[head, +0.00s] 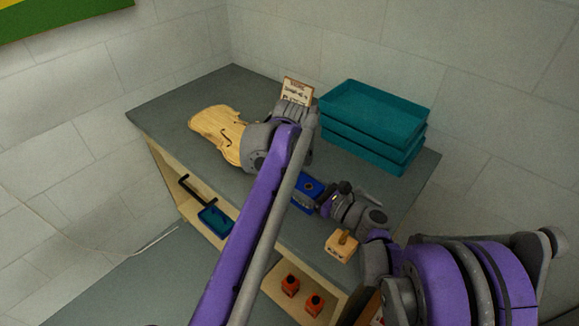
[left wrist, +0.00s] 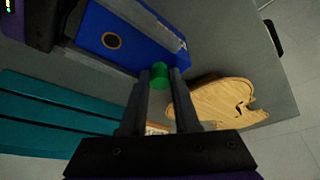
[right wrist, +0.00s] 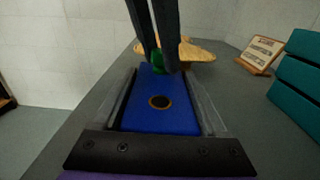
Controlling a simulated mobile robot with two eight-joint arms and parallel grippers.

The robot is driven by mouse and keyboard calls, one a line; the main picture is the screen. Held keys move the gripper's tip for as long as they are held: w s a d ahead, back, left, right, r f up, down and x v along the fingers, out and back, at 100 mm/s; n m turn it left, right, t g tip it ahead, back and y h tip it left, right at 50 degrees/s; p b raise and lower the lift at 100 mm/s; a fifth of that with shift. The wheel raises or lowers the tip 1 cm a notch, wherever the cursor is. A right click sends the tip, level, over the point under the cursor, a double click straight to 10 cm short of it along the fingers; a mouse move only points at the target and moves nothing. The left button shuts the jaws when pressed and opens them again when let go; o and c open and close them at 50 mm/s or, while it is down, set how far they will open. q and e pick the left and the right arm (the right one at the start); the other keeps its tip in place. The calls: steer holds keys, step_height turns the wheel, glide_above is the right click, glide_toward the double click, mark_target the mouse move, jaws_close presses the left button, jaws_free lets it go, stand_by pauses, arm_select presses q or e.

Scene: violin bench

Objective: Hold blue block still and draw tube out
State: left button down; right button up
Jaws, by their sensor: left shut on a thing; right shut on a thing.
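The blue block (head: 307,186) lies at the middle of the bench. A dark round hole with a gold rim (right wrist: 160,102) shows on its face. My right gripper (right wrist: 160,88) is shut on the block, one finger along each side. The green tube (left wrist: 159,72) is at the block's end that faces my left gripper; it also shows in the right wrist view (right wrist: 157,58). My left gripper (left wrist: 160,78) is shut on the tube. I cannot tell how much of the tube is inside the block. In the head view my left arm hides the tube and left fingertips.
A violin body (head: 217,131) lies left on the bench (head: 168,100). A small label card (head: 297,91) stands behind. Stacked teal trays (head: 372,112) stand at back right. A wooden block (head: 342,246) sits near the right forearm. Orange-red pieces (head: 290,285) are on a lower shelf.

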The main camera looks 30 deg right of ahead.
arm_select(q)
steer(key=shift+r, duration=0.65)
stand_by(1.0)
steer(key=shift+r, duration=2.85)
